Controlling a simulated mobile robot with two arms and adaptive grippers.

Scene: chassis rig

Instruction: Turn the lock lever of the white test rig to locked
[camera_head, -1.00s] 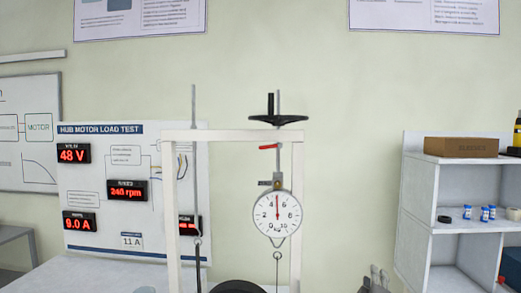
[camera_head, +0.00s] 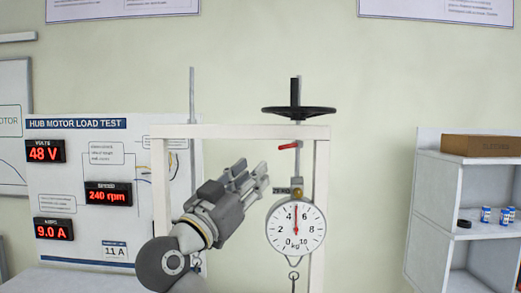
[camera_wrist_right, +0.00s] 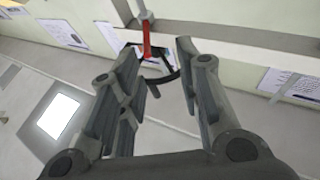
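The white test rig (camera_head: 240,132) is an upright frame with a black handwheel (camera_head: 298,112) on top. The red lock lever (camera_head: 288,146) sticks out to the left of the spindle just below the crossbar. A round dial scale (camera_head: 296,228) hangs beneath it. My right gripper (camera_head: 252,176) is in front of the rig, left of the dial and lower in the picture than the lever. In the right wrist view its fingers (camera_wrist_right: 157,48) are apart and empty, and the red lever (camera_wrist_right: 147,38) appears beyond, between the fingertips. My left gripper is not in view.
A display board (camera_head: 85,165) with red readouts stands behind the rig at left. A grey shelf (camera_head: 425,195) with a brown box (camera_head: 482,145) and small blue-and-white cylinders stands at right. A thin upright rod (camera_head: 192,95) rises beside the rig's left post.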

